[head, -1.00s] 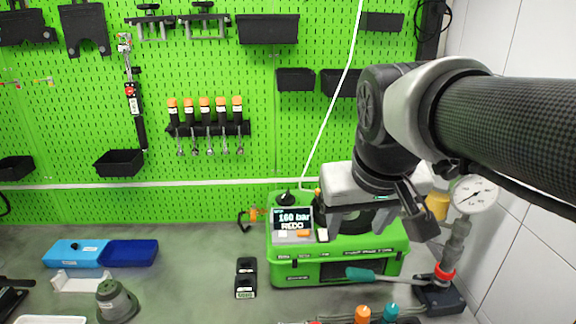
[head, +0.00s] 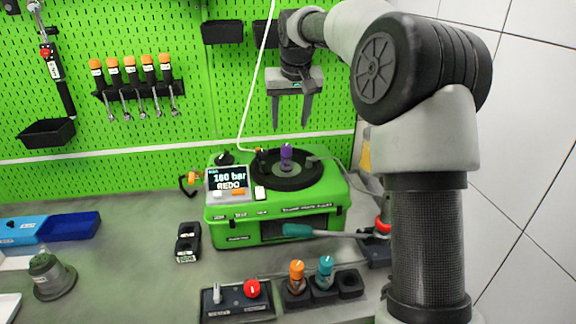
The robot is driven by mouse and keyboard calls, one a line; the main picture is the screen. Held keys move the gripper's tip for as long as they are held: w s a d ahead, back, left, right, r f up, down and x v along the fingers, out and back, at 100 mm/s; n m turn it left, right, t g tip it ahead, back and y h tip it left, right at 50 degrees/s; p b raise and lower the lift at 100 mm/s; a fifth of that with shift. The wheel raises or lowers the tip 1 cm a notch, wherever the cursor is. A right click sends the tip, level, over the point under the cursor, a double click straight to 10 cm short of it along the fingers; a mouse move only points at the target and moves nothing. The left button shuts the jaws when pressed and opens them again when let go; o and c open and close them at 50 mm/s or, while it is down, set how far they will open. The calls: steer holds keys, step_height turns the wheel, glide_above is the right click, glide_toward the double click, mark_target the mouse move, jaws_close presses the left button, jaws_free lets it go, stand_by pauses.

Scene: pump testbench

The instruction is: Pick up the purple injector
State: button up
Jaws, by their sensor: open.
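The purple injector (head: 286,156) stands upright at the centre of the round black plate (head: 287,178) on top of the green test machine (head: 240,235). My gripper (head: 292,126) hangs above and slightly behind it in the picture, fingers pointing down. Its two fingers are apart with nothing between them. The gripper and the injector do not appear to touch.
The machine's display (head: 227,181) reads 160 bar and REDO. An orange-topped injector (head: 297,271) and a teal-topped injector (head: 325,268) stand in a black holder. A white cable (head: 253,100) hangs left of my gripper.

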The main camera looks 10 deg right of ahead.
mark_target(286, 146)
steer(key=x, duration=1.1)
steer(key=shift+a+f+p, duration=0.1)
steer(key=shift+f+p, duration=0.15)
steer(key=shift+p, duration=0.15)
steer(key=shift+w+p+x, duration=0.2)
steer(key=shift+p+x, duration=0.3)
steer(key=shift+x, duration=2.2)
steer(key=shift+r, duration=0.15)
jaws_close()
